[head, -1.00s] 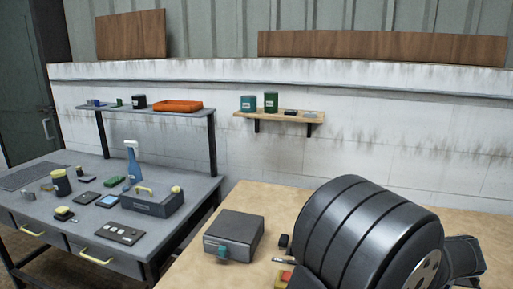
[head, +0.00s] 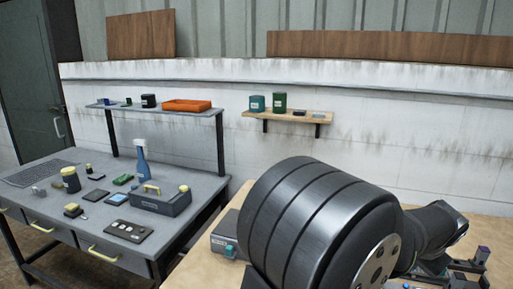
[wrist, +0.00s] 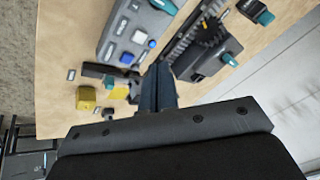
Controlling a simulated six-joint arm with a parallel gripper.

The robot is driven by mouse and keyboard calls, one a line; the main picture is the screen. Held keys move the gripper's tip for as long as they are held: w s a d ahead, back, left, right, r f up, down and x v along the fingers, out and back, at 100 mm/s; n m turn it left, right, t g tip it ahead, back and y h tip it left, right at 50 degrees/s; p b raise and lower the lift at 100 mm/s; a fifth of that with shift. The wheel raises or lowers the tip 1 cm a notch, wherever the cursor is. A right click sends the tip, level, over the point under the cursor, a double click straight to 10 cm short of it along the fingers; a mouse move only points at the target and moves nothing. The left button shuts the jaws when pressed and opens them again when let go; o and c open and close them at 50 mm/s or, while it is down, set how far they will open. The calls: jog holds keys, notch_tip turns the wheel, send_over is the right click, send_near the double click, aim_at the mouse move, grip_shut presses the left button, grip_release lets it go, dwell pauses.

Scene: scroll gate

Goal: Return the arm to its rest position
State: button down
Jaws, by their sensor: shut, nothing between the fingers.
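My gripper (wrist: 158,88) shows in the wrist view as dark fingers closed together, with nothing held between them. It points over the wooden workbench (wrist: 62,35). Close to the fingertips in that view lie a yellow block (wrist: 86,98) and some small dark parts; I cannot tell the exact gap. In the head view my large black arm link (head: 325,220) fills the lower middle and right. My gripper itself cannot be made out there.
The wrist view shows a grey control box (wrist: 135,30) with buttons and a dark ridged device (wrist: 205,45). In the head view, a grey box (head: 224,234) stands beside my arm. A grey table (head: 50,210) with tools and a wall shelf (head: 290,117) lie beyond.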

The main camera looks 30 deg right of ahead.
notch_tip(320, 180, down, 6)
jog(key=d+r+n+g, duration=0.1)
jog(key=d+n+g, duration=0.1)
jog(key=n, duration=0.6)
jog(key=v, duration=0.8)
jog(key=shift+a+h, duration=0.3)
jog(key=shift+a, duration=0.15)
jog(key=c, duration=2.2)
grip_release()
